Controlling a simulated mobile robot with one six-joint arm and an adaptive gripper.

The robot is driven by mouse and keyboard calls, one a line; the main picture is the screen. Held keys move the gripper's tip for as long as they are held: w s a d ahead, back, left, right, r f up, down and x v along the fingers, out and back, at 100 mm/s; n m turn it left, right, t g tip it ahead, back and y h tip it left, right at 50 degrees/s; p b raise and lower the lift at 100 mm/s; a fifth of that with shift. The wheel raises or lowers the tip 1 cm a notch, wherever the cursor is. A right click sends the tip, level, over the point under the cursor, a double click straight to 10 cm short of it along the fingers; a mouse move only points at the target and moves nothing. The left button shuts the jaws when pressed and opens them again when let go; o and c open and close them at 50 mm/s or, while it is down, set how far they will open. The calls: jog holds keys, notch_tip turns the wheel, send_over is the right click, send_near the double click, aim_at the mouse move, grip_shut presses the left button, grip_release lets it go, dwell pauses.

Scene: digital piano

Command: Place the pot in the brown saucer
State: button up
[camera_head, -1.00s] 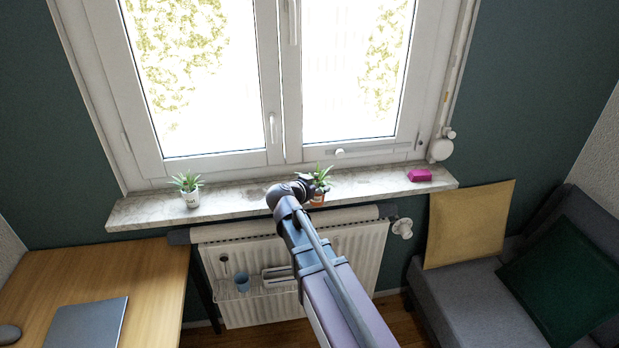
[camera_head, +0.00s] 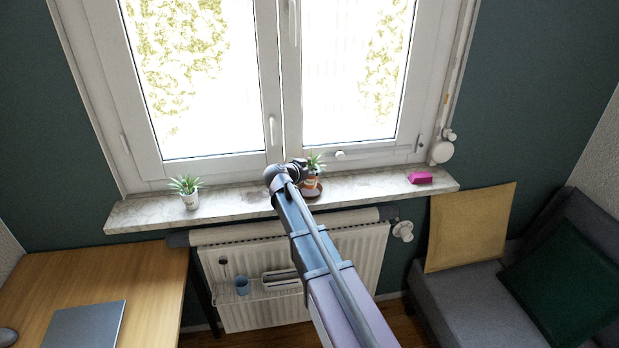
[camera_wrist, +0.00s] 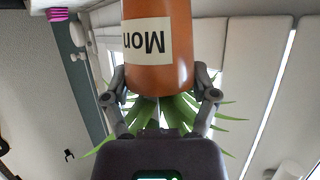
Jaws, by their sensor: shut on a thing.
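The pot is orange-brown with a white label and a green spiky plant; in the head view the pot (camera_head: 311,183) is at the middle of the window sill. In the wrist view the pot (camera_wrist: 165,72) appears upside down between the fingers, its label partly reading "Mon". My gripper (camera_wrist: 160,88) is shut on the pot, one finger on each side. In the head view my gripper (camera_head: 301,170) is partly hidden by my wrist. The brown saucer (camera_head: 317,192) shows as a dark rim around and below the pot. I cannot tell whether the pot touches it.
A pink object (camera_head: 420,178) lies at the right. The window (camera_head: 280,140) is close behind the pot; a radiator (camera_head: 350,262) is below.

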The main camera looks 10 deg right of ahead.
aim_at(310, 177)
jog(key=shift+w, duration=0.55)
jog(key=shift+w+f+b, duration=0.2)
jog(key=shift+f+b, duration=1.65)
jog(key=shift+f, duration=0.1)
jog(key=o, duration=1.2)
jog(key=shift+s, duration=0.1)
jog(key=shift+r, duration=0.2)
